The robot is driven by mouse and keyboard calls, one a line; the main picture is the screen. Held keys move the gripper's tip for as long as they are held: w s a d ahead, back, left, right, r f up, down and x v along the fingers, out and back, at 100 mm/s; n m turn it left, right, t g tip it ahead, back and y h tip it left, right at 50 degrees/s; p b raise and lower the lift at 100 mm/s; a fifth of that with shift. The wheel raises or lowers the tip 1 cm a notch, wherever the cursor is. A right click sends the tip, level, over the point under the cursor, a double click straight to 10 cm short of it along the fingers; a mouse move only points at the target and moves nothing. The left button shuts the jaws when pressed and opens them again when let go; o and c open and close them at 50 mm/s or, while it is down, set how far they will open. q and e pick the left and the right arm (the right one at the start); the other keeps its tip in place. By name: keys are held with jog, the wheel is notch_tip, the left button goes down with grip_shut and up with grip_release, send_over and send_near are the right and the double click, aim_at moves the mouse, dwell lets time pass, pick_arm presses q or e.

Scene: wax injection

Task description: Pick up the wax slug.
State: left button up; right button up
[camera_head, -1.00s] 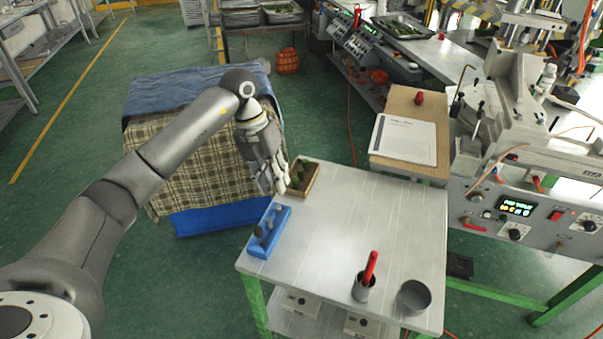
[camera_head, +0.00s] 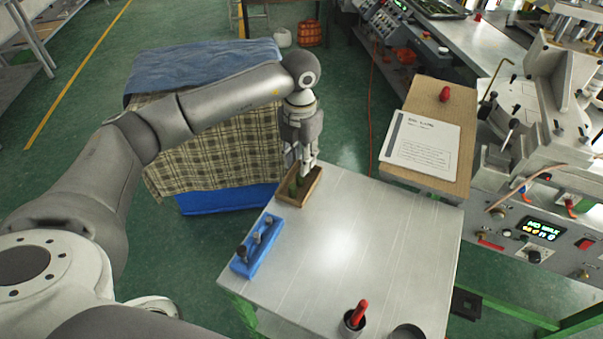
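A small open wooden box (camera_head: 311,189) stands at the back left corner of the metal table. Dark green pieces, which look like the wax slugs (camera_head: 293,187), lie inside it. My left gripper (camera_head: 305,170) points down over the box, with its fingertips at or just inside the back part of the box. The fingers hide part of the contents. I cannot tell whether the fingers are open or closed on a slug. My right gripper is not in view.
A cup with a red-handled tool (camera_head: 354,318) stands at the front. The table's middle (camera_head: 345,235) is clear. A cloth-draped stack (camera_head: 215,150) sits behind left.

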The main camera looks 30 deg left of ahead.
aim_at(300, 184)
pick_arm(q)
jog(key=shift+s+f, duration=0.1)
jog(key=shift+f, duration=0.65)
jog(key=shift+f+p, duration=0.35)
jog(key=shift+p, duration=0.05)
notch_tip(300, 184, down, 4)
jog(key=shift+a+r+p, duration=0.15)
jog(key=shift+r+p, duration=0.1)
jog(key=shift+p, duration=0.6)
jog(key=shift+f, duration=0.6)
jog(key=shift+w, duration=0.2)
jog(key=c, duration=0.4)
grip_shut()
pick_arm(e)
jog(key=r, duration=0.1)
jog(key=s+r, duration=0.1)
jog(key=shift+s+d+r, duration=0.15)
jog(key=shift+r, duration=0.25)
